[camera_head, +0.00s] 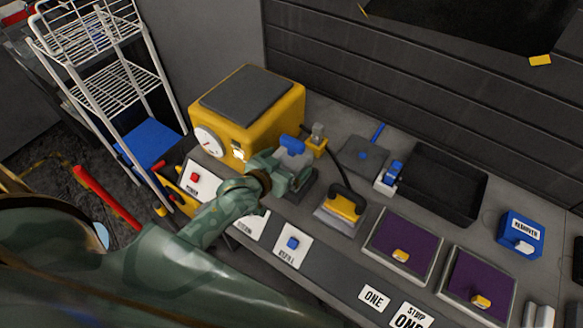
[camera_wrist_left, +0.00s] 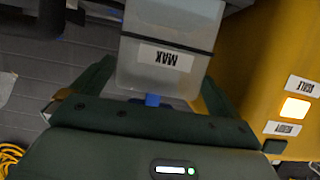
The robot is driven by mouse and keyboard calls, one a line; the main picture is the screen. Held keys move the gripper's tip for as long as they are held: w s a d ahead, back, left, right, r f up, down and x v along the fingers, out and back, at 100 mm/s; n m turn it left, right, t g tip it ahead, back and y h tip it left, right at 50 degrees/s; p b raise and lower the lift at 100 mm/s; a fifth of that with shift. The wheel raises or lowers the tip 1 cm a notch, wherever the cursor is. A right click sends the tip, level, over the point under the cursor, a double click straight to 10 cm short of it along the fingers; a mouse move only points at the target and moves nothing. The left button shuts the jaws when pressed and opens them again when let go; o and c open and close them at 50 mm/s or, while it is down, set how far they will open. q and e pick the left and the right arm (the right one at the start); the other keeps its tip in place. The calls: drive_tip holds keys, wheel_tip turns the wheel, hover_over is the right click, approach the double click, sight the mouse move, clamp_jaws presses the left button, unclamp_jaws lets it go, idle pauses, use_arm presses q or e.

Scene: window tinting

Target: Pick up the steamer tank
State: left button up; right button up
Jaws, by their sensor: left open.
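The steamer tank is a translucent grey box with a MAX label (camera_wrist_left: 165,70) in the left wrist view, where the label reads upside down. In the head view its blue part (camera_head: 291,145) shows just beyond my left gripper (camera_head: 292,172), beside the yellow steamer (camera_head: 265,112). My left gripper is open, with its dark green fingers on either side of the tank in the left wrist view (camera_wrist_left: 155,80). The gripper hides the tank's lower part in the head view. My right gripper is not in view.
Two framed purple panels (camera_head: 403,240), a black tray (camera_head: 440,185) and a blue box (camera_head: 520,235) lie farther right. A white wire rack (camera_head: 105,85) stands at the left.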

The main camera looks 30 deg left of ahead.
use_arm(q)
drive_tip(key=x, duration=0.3)
drive_tip(key=shift+w+d+f, duration=0.15)
drive_tip(key=shift+w+d, duration=0.05)
drive_tip(key=shift+w, duration=0.05)
drive_tip(key=shift+s+a, duration=0.1)
drive_tip(key=c, duration=1.3)
